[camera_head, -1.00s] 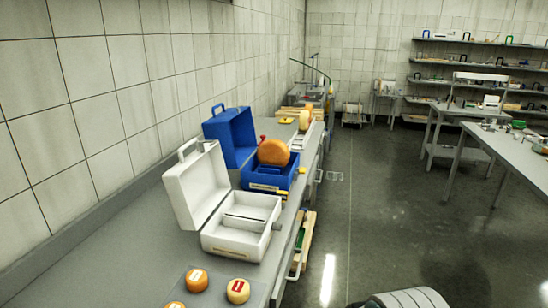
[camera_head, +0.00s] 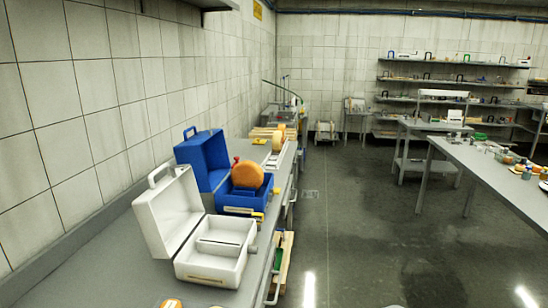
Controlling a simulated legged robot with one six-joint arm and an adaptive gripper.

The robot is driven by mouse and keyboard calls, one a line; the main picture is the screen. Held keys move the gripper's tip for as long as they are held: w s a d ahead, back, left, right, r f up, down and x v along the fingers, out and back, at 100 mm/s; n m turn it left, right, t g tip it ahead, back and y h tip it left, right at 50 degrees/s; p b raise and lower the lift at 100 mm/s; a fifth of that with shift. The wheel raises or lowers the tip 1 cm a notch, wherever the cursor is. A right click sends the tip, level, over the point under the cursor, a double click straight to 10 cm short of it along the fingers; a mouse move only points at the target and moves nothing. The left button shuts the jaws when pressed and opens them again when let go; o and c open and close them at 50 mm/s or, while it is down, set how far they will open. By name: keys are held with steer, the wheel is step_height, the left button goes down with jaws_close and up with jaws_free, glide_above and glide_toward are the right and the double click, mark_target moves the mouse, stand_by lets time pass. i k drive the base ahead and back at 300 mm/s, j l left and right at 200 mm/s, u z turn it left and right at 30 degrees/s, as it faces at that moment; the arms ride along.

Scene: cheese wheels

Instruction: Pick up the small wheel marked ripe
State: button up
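Small orange cheese wheels show only at the very bottom edge, on the grey counter. One small wheel (camera_head: 172,303) is cut off by the frame, with a pale patch on its top. Only a sliver of another is visible to its right. No ripe mark can be read on either. A larger orange cheese wheel (camera_head: 247,174) stands upright in the open blue case (camera_head: 245,196) farther along the counter. My gripper is not in view, so its state and its distance from the wheels cannot be seen.
An open white case (camera_head: 218,272) stands on the counter (camera_head: 95,272) between the small wheels and the blue case. A tiled wall bounds the left. Clear floor (camera_head: 370,220) lies to the right, with a cluttered grey table (camera_head: 470,165) beyond. Shelves (camera_head: 450,80) line the back.

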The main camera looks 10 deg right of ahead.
mark_target(245, 174)
steer(key=i+l+z, duration=0.2)
steer(key=i+z, duration=0.15)
steer(key=i, duration=0.15)
steer(key=i+z, duration=0.3)
steer(key=i, duration=0.25)
steer(key=i+l+u, duration=0.2)
steer(key=i, duration=0.25)
steer(key=i+u, duration=0.25)
steer(key=i, duration=0.2)
steer(key=i+l+u, duration=0.8)
steer(key=i+l, duration=0.25)
